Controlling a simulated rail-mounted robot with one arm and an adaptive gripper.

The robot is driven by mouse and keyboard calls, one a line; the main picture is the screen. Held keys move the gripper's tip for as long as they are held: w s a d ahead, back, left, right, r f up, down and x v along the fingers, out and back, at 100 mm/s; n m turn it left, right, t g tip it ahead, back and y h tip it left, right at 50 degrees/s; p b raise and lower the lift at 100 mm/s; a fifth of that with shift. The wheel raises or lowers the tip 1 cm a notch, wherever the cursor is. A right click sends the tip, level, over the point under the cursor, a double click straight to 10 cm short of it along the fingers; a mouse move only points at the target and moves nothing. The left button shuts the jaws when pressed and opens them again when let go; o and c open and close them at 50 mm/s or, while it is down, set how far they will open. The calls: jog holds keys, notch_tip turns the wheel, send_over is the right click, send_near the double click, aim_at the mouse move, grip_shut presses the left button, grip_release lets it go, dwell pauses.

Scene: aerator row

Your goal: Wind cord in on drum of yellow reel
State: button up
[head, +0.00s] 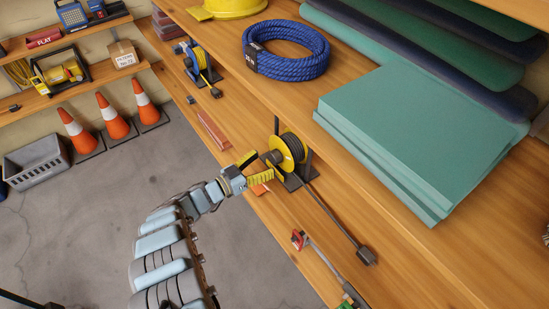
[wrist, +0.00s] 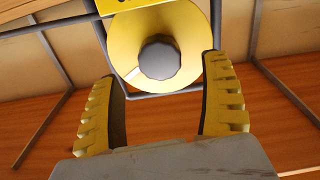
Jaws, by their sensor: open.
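The yellow reel (head: 291,147) stands in a dark frame on the wooden bench, with dark cord wound on its drum. A length of cord (head: 328,214) runs off it along the bench to a black plug (head: 366,257). In the wrist view the reel's yellow face (wrist: 125,45) shows a round grey knob (wrist: 160,57) at its middle. My gripper (head: 255,168) is at the reel's left side, facing that face. Its two yellow fingers (wrist: 159,78) are open, one on each side of the knob, with clear gaps. Nothing is held.
A red-and-grey tool (head: 318,258) lies nearer on the bench. A blue rope coil (head: 290,48) and green sheets (head: 400,130) lie on the upper shelf. Traffic cones (head: 113,118) stand on the floor at left.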

aim_at(272, 159)
jog(key=shift+b+x, duration=0.4)
jog(key=shift+x, duration=2.05)
jog(key=shift+c, duration=0.4)
jog(key=c, duration=1.1)
